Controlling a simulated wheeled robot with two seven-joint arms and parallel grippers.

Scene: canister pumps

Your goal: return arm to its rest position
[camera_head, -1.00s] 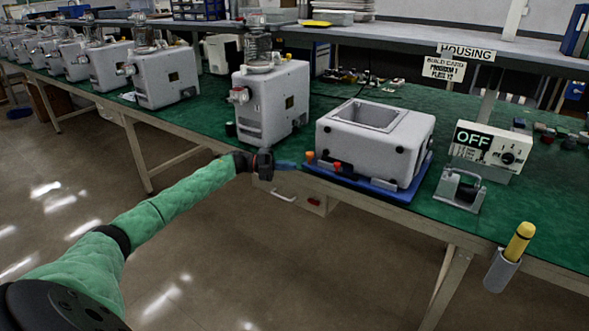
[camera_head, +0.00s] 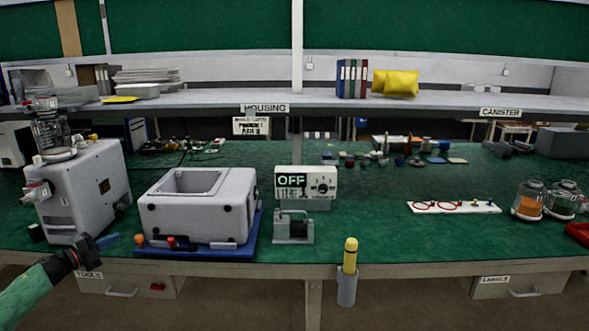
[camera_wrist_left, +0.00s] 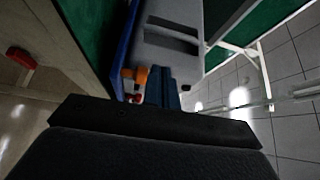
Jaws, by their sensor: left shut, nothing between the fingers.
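My left arm in its green sleeve comes in at the lower left of the head view. Its left gripper (camera_head: 108,240) is shut and empty, with blue fingertips, at the table's front edge, left of the grey housing (camera_head: 197,207). In the left wrist view the shut blue fingers (camera_wrist_left: 166,92) point towards the housing's side, near an orange knob (camera_wrist_left: 141,75). I cannot tell whether they touch anything. My right gripper is not in view.
The housing sits on a blue base plate (camera_head: 200,253). A pump unit (camera_head: 82,190) stands left of it. An "OFF" control box (camera_head: 306,183), a small clamp fixture (camera_head: 293,227) and a yellow tool in a holder (camera_head: 348,270) are to the right.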

